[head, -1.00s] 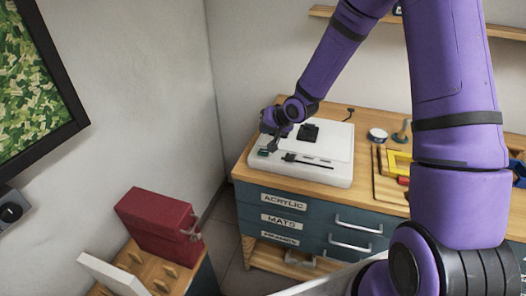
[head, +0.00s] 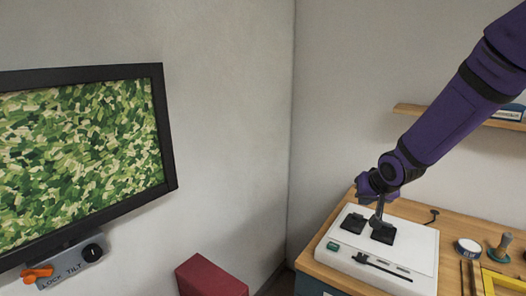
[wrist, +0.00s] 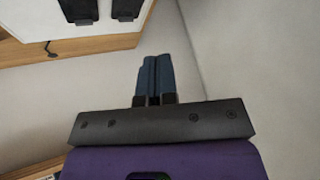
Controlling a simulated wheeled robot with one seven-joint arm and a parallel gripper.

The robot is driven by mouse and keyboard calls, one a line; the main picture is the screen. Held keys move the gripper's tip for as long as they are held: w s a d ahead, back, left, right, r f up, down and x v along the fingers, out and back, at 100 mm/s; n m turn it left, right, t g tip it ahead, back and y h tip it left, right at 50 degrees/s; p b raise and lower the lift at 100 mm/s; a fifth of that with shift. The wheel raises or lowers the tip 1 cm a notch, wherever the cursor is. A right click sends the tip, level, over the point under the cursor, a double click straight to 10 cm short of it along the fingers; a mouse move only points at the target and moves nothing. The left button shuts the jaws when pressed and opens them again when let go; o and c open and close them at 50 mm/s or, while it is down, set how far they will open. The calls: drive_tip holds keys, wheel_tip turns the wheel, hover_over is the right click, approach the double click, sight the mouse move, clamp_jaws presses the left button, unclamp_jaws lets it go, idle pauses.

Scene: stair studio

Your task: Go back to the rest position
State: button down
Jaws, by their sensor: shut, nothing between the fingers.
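My gripper (head: 377,222) is at the end of my purple arm. In the head view it shows in front of the white flat machine (head: 338,268) on the wooden bench, over its two black pads. In the wrist view its two dark fingers (wrist: 155,78) are together with nothing between them. The wrist view also shows part of the white machine with the black pads at the top left, apart from the fingers.
A wooden bench (head: 455,228) carries a round tin (head: 467,249) and a yellow frame (head: 500,281). A wall shelf (head: 408,109) is behind my arm. A framed green screen (head: 80,150) with a tilt-lock box (head: 66,264) hangs left. A red box (head: 212,279) stands below.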

drive_tip(key=s+d+r+g+h, duration=0.1)
drive_tip(key=s+d+r+h, duration=0.15)
drive_tip(key=s+r, duration=1.15)
drive_tip(key=s+r+n+g+y, duration=0.1)
drive_tip(key=s+r, duration=0.2)
drive_tip(key=s, duration=1.4)
drive_tip(key=shift+a+n, duration=0.15)
drive_tip(key=shift+n, duration=0.15)
drive_tip(key=shift+s+r+y, duration=0.1)
drive_tip(key=shift+y, duration=0.15)
